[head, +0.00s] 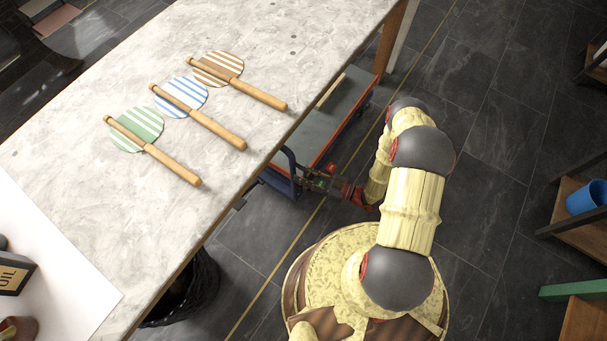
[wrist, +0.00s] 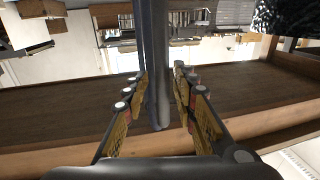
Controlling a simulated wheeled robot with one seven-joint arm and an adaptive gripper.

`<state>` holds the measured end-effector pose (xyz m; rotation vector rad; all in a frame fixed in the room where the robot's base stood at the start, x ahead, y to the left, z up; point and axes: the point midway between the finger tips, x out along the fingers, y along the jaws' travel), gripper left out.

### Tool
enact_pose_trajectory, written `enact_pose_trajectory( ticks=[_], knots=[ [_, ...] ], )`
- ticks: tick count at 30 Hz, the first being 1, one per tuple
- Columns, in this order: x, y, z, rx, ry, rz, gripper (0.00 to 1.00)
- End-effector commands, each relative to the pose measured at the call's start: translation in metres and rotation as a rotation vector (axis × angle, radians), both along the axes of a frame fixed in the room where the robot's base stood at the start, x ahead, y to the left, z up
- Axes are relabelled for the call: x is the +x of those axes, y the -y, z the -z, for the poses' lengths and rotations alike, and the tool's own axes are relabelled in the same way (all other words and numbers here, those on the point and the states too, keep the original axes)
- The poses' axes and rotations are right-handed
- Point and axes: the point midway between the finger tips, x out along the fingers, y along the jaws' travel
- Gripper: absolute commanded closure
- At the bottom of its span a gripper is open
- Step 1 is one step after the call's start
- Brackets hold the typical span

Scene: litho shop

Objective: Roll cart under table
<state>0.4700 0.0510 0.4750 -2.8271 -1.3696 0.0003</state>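The cart (head: 319,146) has a flat dark deck with an orange-red edge and a blue frame. My gripper (head: 318,184) is low at the cart's near end, beside the blue frame. In the wrist view a grey upright bar (wrist: 157,70) stands between the two fingers of my gripper (wrist: 160,72). The left finger looks close to the bar and a narrow gap seems to show at the right. Whether they press on it I cannot tell.
Three striped paddles with wooden handles (head: 178,102) lie on the table. A black bin (head: 190,292) stands below its near edge. Wooden shelves with a blue cup (head: 587,197) stand at the far right. Dark tiled floor (head: 490,120) is open right of the table.

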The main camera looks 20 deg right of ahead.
Motion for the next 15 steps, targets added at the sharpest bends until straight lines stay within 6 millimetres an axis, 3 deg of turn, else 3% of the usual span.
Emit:
enact_pose_trajectory(
  ticks=[8, 15],
  knots=[
    [-0.005, 0.007, 0.000, 0.001, -0.001, 0.002, 0.73],
    [-0.025, 0.035, 0.000, 0.000, 0.000, 0.006, 0.73]
  ],
)
